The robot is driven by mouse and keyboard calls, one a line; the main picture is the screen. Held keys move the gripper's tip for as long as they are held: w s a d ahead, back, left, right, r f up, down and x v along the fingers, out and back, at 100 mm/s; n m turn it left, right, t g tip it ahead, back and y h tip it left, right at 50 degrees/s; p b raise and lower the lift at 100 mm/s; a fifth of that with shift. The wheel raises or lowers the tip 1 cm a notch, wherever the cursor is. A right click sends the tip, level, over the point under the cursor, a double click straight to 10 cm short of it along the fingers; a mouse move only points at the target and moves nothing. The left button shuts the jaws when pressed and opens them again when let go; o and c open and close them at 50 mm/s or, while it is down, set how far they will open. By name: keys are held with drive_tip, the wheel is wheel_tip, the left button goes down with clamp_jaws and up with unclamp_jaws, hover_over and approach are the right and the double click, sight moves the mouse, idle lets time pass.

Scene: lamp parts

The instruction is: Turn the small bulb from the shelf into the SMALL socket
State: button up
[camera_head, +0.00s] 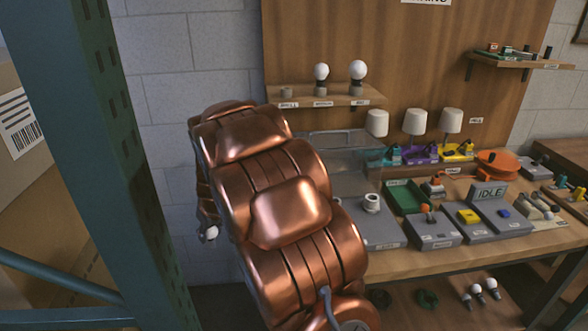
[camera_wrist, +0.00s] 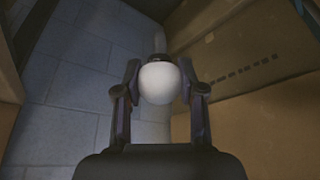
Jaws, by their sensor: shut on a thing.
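My gripper (camera_wrist: 160,72) is shut on a small bulb with a round white globe (camera_wrist: 160,84), a finger on each side of it. The bulb also shows in the head view (camera_head: 211,232), low at the left beside my copper arm, well away from the workbench. Its base is mostly hidden behind the globe. On the wall shelf (camera_head: 345,101), the left holder (camera_head: 286,92) is empty, and the other two hold larger white bulbs. A grey box on the bench carries a round white socket-like fitting (camera_head: 371,203); I cannot read its size label.
A green upright post (camera_head: 125,150) and cardboard boxes (camera_head: 25,150) stand close on the left. A clear case (camera_head: 345,150), three small lamps and several grey boxes crowd the bench. Spare bulbs (camera_head: 478,292) lie on the lower shelf. My arm hides the bench's left end.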

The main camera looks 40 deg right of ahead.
drive_tip(key=s+d+r+n+b, duration=0.1)
drive_tip(key=s+d+r, duration=0.25)
drive_tip(key=d, duration=0.45)
drive_tip(key=s+d+r+y+b, duration=0.1)
drive_tip(key=s+d+r, duration=0.3)
drive_tip(key=d, duration=0.5)
drive_tip(key=s+d+r+n+b, duration=0.1)
drive_tip(key=s+d+r, duration=0.1)
drive_tip(key=d+r, duration=0.5)
wheel_tip(320, 180, down, 6)
drive_tip(key=d, duration=0.1)
drive_tip(key=shift+f+b, duration=0.2)
drive_tip(key=shift+b, duration=0.2)
drive_tip(key=shift+w, duration=0.1)
drive_tip(key=shift+b, duration=0.4)
drive_tip(key=shift+f, duration=0.15)
drive_tip(key=shift+f+b, duration=0.95)
drive_tip(key=shift+f, duration=0.15)
drive_tip(key=shift+f+b, duration=0.55)
drive_tip(key=shift+b, duration=0.1)
idle(0.7)
idle(0.5)
